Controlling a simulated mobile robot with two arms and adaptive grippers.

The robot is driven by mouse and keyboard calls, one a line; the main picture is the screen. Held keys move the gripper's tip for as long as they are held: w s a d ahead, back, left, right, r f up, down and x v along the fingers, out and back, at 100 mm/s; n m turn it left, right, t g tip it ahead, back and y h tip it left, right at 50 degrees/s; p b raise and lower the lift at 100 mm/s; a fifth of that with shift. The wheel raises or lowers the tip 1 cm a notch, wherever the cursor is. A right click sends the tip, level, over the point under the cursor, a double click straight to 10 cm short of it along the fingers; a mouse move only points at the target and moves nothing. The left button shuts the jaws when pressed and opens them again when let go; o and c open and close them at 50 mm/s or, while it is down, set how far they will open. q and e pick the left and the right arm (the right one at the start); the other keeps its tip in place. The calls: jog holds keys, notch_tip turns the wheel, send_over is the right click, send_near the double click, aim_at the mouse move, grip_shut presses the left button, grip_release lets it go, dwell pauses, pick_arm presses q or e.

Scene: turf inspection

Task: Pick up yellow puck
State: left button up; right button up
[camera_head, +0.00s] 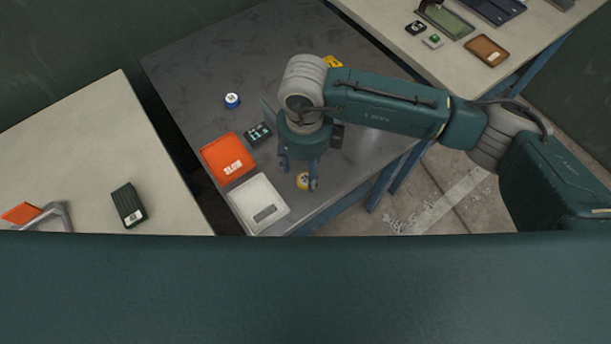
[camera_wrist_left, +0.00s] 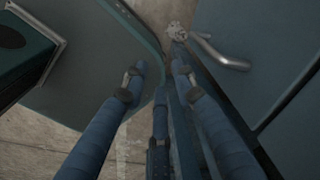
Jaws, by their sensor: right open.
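The yellow puck (camera_head: 302,181) lies on the dark grey table (camera_head: 205,62) near its front edge, in the head view. My right gripper (camera_head: 299,181) points down over it with its fingers apart. One finger stands just right of the puck and the other is to its left. I cannot tell whether the fingers touch it.
An orange tray (camera_head: 228,142) and a white tray (camera_head: 248,190) lie left of the puck. A dark box (camera_head: 258,135) and a blue-and-white puck (camera_head: 232,101) are farther back. A yellow item (camera_head: 333,62) lies behind my right arm. Pale tables stand at left (camera_head: 70,140) and right (camera_head: 405,45).

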aim_at(305, 178)
jog(key=shift+s+f+p, duration=0.15)
jog(key=shift+f+p, duration=0.45)
jog(key=shift+f, duration=1.25)
jog(key=c, duration=1.1)
jog(key=shift+r, duration=0.15)
